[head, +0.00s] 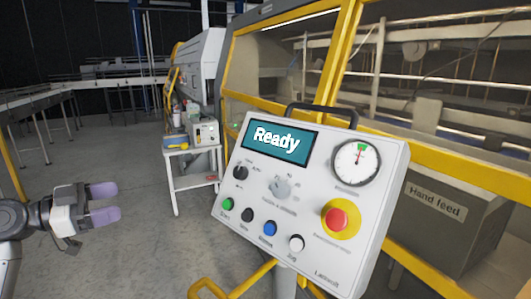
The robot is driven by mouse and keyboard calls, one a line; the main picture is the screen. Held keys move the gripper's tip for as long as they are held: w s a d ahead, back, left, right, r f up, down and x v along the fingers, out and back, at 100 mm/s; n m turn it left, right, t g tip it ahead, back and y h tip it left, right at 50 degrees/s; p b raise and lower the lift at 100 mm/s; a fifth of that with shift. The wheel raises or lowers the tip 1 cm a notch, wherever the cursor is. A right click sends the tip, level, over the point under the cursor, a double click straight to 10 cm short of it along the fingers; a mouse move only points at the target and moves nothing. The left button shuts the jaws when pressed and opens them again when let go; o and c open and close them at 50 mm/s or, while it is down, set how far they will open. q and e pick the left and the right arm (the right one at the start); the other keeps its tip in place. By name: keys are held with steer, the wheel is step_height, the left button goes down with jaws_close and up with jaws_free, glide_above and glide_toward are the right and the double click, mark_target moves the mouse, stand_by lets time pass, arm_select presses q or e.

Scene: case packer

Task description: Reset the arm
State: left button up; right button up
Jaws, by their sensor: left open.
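My left gripper (108,203) is at the lower left, with its arm coming in from the left edge. Its two purple-tipped fingers are apart with nothing between them. It points right, over the floor, well apart from the control panel. The white control panel (252,205) stands tilted in the middle, and its screen (276,142) reads "Ready". It carries green, black, blue and white buttons, a red stop button (337,219) on a yellow ring, two selector knobs and a gauge (357,161). My right gripper is out of view.
The case packer with a yellow frame (446,137) fills the right, behind the panel. A grey box marked "Hand feed" (433,232) sits there. A white side table (193,152) with small items stands behind. A conveyor (85,85) runs at the back left. Grey floor is open between.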

arm_select(q)
steer(key=s+d+f+n+g+y, duration=0.1)
steer(key=s+d+f+n+y, duration=0.35)
steer(key=s+f, duration=0.7)
steer(key=s+d+f+n+y, duration=0.4)
steer(key=s+f, duration=0.4)
steer(key=f, duration=0.7)
steer(key=s+d+f+n+g+y, duration=0.15)
steer(key=s+f+n+y, duration=0.35)
steer(key=s+f, duration=0.65)
steer(key=s+d+f+g, duration=0.2)
steer(key=s+f+g, duration=0.1)
steer(key=s+f, duration=0.75)
step_height(320, 180, up, 38)
steer(key=p, duration=3.7)
steer(key=shift+s+a+m+y+p, duration=0.3)
steer(key=shift+s+m+y+p, duration=0.05)
steer(key=shift+s+y, duration=0.1)
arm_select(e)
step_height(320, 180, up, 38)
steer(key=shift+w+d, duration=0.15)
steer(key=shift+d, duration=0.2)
